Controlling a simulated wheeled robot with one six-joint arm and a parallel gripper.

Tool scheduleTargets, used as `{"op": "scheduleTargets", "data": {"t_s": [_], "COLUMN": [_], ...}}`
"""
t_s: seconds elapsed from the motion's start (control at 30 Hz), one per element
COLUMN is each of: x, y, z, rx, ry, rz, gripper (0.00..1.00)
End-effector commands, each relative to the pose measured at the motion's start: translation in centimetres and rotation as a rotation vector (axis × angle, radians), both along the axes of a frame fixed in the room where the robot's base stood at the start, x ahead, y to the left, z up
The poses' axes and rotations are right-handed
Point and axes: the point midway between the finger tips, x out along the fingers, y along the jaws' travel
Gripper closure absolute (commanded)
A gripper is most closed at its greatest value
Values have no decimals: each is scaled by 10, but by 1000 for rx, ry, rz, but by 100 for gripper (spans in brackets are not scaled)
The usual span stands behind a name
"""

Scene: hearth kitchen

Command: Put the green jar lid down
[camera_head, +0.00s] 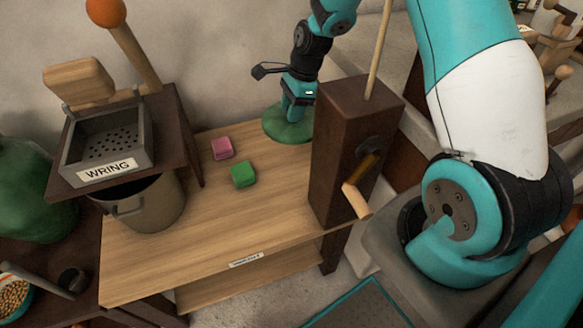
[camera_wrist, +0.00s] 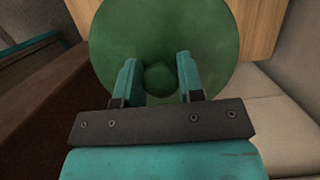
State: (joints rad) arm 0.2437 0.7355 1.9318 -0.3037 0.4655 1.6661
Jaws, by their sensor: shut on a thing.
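The green jar lid (camera_head: 287,126) is a round disc with a knob, at the back of the wooden table (camera_head: 190,247), left of the dark wooden post. My gripper (camera_head: 293,112) is above it, shut on its knob. In the wrist view, the two teal fingers of my gripper (camera_wrist: 158,80) stand on either side of the round knob, and the lid (camera_wrist: 160,28) fills the top middle. The lid looks level and close to the tabletop; I cannot tell whether it touches it.
A pink block (camera_head: 222,149) and a green block (camera_head: 243,174) lie on the table. A dark post (camera_head: 350,150) with a crank handle stands right of the lid. A wringer box (camera_head: 108,140) over a pot (camera_head: 150,208) is at left. The table's front is clear.

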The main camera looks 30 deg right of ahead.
Motion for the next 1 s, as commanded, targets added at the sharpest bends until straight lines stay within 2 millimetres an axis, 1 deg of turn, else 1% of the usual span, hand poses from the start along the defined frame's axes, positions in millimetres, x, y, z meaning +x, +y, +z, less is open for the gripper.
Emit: {"op": "scheduleTargets", "data": {"t_s": [0.03,0.2,0.3,0.4,0.5,0.67,0.77,0.9,1.0], "x": [-1,-1,-1,-1,0,0,-1,-1,0], "y": [1,1,1,1,1,0,0,1,0], "z": [-17,-66,-93,-114,-127,-137,-150,-172,-176], "rx": [1,2,2,2,1,1,1,1,0], "ry": [6,6,4,4,0,0,3,3,-1], "rz": [1,1,2,1,1,1,2,2,2], "gripper": [98,98,98,98,98,98,98,98,98]}}
